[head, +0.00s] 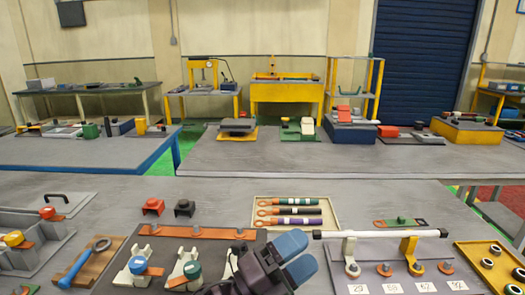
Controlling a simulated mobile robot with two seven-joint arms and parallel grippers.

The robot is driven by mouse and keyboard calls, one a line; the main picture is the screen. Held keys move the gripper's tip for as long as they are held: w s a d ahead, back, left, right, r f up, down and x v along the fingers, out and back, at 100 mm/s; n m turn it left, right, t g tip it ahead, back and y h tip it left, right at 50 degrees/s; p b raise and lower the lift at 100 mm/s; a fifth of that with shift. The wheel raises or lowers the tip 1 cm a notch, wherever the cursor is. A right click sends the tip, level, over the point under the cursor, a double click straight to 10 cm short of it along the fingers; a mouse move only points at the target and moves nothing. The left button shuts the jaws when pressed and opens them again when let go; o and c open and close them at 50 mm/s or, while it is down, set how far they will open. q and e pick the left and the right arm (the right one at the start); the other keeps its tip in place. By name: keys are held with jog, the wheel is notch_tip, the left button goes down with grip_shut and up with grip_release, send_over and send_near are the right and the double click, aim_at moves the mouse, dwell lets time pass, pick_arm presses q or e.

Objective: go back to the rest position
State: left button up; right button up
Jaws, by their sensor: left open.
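My left gripper (298,256) reaches in from the bottom edge, over the front workbench (350,194). Its two blue fingertips stand apart with nothing between them. My right gripper is not in view.
A tray (258,202) of several banded rods lies behind the gripper. On its right, a white crossbar (381,234) spans a stand with yellow and white holders.

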pick_arm(q)
jog(key=w+a+f+n+t+y, duration=0.1)
jog(key=a+f+n+t+y, duration=0.2)
jog(key=a+f+n+y, duration=0.55)
jog(key=a+f+n+t+y, duration=0.4)
jog(key=a+n+y, duration=0.7)
jog(key=n, duration=0.4)
jog(key=s+a+f+n+g+y, duration=0.1)
jog(key=s+a+f+n+g, duration=0.45)
jog(key=s, duration=0.65)
jog(key=s+a+f+n+g+y, duration=0.1)
jog(key=s+a+f+n+g, duration=0.2)
jog(key=s+a+f+g, duration=0.65)
jog(key=w+f+m+t, duration=0.1)
jog(key=w+f+t, duration=0.4)
jog(key=f+t, duration=0.3)
jog(key=shift+w+d+f+t+h, duration=0.15)
jog(key=shift+d+f+t+h, duration=0.25)
jog(key=shift+t, duration=0.6)
jog(key=shift+r, duration=0.15)
